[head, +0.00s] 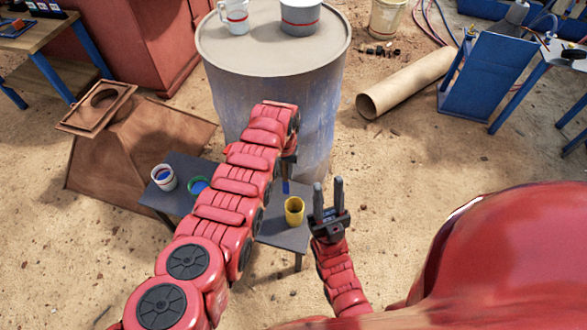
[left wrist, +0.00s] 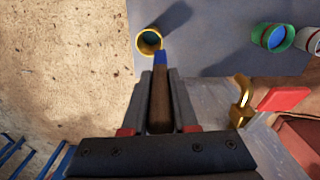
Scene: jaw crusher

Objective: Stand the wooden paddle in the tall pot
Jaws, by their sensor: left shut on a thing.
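The wooden paddle (left wrist: 160,105) is brown with a blue end (left wrist: 160,57). My left gripper (left wrist: 159,78) is shut on it. In the head view the left arm hides most of this gripper (head: 289,158), and the paddle's blue end (head: 285,187) points down below it. A tall yellow pot (head: 294,211) stands upright on the low grey table. In the left wrist view the blue end lies just beside the lower right rim of this yellow pot (left wrist: 149,42); the height gap cannot be told. My right gripper (head: 328,198) is open and empty, right of the pot.
A green pot (head: 199,188) with blue inside and a white pot (head: 164,177) stand on the low table (head: 268,231), left of the yellow pot. A large drum (head: 225,55) bearing two mugs stands close behind. Open sand lies to the right.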

